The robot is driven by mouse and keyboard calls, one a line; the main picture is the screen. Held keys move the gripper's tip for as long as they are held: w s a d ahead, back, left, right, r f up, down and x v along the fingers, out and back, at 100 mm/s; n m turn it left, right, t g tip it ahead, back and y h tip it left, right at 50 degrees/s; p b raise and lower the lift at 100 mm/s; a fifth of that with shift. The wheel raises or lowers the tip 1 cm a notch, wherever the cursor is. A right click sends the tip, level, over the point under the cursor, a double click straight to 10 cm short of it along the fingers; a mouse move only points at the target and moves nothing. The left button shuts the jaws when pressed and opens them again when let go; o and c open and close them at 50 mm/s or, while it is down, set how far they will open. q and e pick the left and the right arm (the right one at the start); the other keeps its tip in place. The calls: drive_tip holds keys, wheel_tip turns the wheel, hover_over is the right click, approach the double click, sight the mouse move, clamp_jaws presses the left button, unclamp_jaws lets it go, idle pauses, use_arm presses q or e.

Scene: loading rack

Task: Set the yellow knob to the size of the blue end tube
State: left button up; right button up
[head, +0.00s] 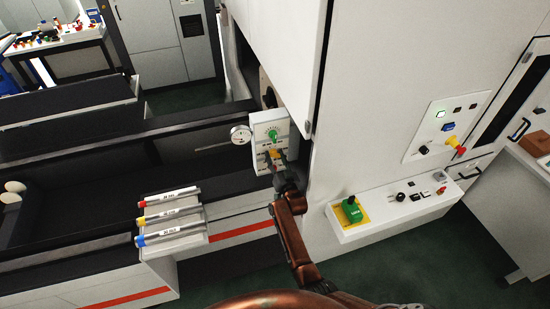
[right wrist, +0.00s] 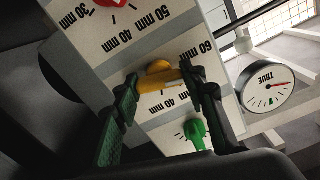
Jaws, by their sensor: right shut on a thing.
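The yellow knob (right wrist: 160,78) sits on a pale panel (head: 262,165) between a red knob (right wrist: 108,3) and a green knob (right wrist: 196,132). The yellow knob also shows small in the head view (head: 274,153). My right gripper (right wrist: 158,74) is shut on the yellow knob, a finger on either side. Its scale reads upside down, with 40, 50 and 60 mm marks; I cannot tell which mark the knob points at. The blue end tube (head: 170,233) lies front-most on a rack, its label too small to read surely. My left gripper is not in view.
A red end tube (head: 168,196) and a yellow end tube (head: 172,215) lie behind the blue one on the white rack (head: 176,256). A dial gauge (head: 241,134) projects left of the panel. A tall white cabinet (head: 400,70) stands close on the right.

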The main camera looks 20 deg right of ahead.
drive_tip(key=shift+m, duration=0.4)
drive_tip(key=shift+c, duration=0.6)
drive_tip(key=m, duration=0.3)
drive_tip(key=shift+m+p, duration=0.3)
drive_tip(key=m, duration=0.5)
drive_tip(key=shift+f+m, duration=0.1)
drive_tip(key=shift+m, duration=0.2)
drive_tip(key=o, duration=1.2)
